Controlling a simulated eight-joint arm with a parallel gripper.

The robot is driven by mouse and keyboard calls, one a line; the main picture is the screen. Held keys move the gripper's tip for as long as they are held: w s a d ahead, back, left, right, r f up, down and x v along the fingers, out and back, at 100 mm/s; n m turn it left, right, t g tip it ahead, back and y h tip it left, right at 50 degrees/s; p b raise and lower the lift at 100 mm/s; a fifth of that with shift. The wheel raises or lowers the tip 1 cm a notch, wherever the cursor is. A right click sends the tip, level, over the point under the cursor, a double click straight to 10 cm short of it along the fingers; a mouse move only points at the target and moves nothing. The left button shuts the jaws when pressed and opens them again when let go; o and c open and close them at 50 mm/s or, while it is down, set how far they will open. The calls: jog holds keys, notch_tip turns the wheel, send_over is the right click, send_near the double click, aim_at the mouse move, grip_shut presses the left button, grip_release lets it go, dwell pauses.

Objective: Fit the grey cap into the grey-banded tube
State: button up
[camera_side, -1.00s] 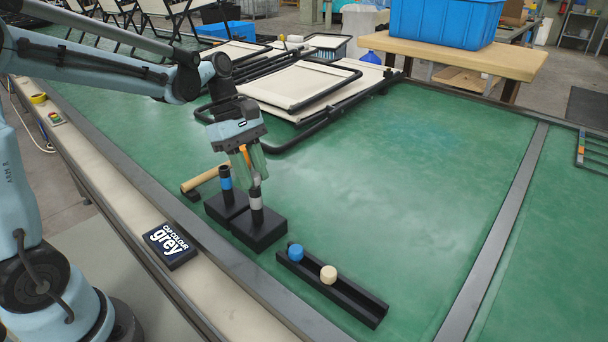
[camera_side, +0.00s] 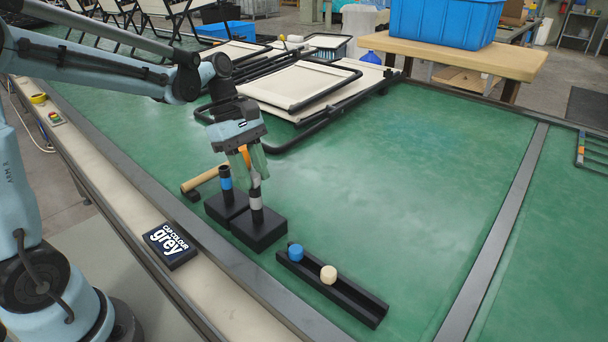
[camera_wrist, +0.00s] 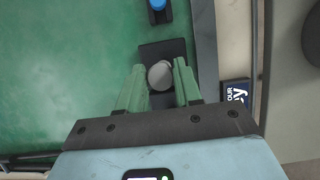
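The grey cap (camera_wrist: 160,75) sits between my two green fingertips in the wrist view. In the side view the cap (camera_side: 254,180) shows right at the top of the grey-banded tube (camera_side: 256,203). The tube stands upright in a black block (camera_side: 259,236). My gripper (camera_side: 254,170) points down over this tube, and it also shows in the wrist view (camera_wrist: 160,82). Its fingers look closed against the cap's sides. How far the cap is inside the tube cannot be told.
A blue-banded tube (camera_side: 226,184) stands in another black block close by on the left. A black tray (camera_side: 345,297) holds a blue cap (camera_side: 295,252) and a cream cap (camera_side: 328,274). A sign (camera_side: 169,244) reads "cap colour grey".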

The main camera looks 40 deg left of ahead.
jog(key=o, duration=0.4)
jog(key=v, duration=1.2)
jog(key=shift+r, duration=0.1)
